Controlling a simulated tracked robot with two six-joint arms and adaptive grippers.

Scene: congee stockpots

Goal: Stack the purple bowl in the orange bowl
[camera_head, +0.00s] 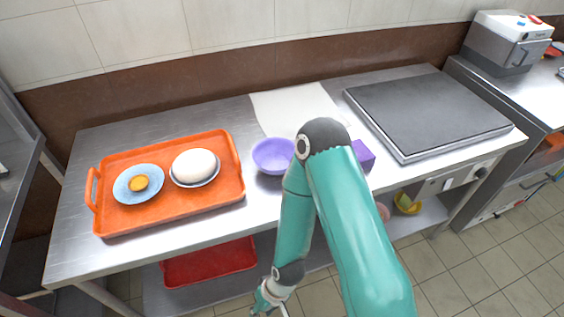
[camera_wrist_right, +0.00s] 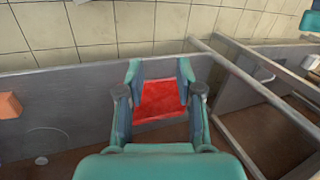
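The purple bowl (camera_head: 272,155) stands upright on the steel counter, right of the orange tray, partly behind my right arm. I see no orange bowl on the counter; my arm hides part of the counter. My right gripper (camera_head: 268,300) is low in front of the counter at the bottom edge of the head view, well away from the purple bowl. In the wrist view the right gripper (camera_wrist_right: 160,68) has its fingers apart, with nothing between them; a red tray (camera_wrist_right: 160,98) shows beyond. My left gripper is in neither view.
An orange tray (camera_head: 103,220) holds a blue plate (camera_head: 125,190) with a yellow item and a bowl with a white dome. A purple box (camera_head: 363,153) stands right of my arm, near a dark griddle (camera_head: 430,110). A white cloth (camera_head: 280,105) lies behind. A yellow bowl (camera_head: 407,204) is on the lower shelf.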

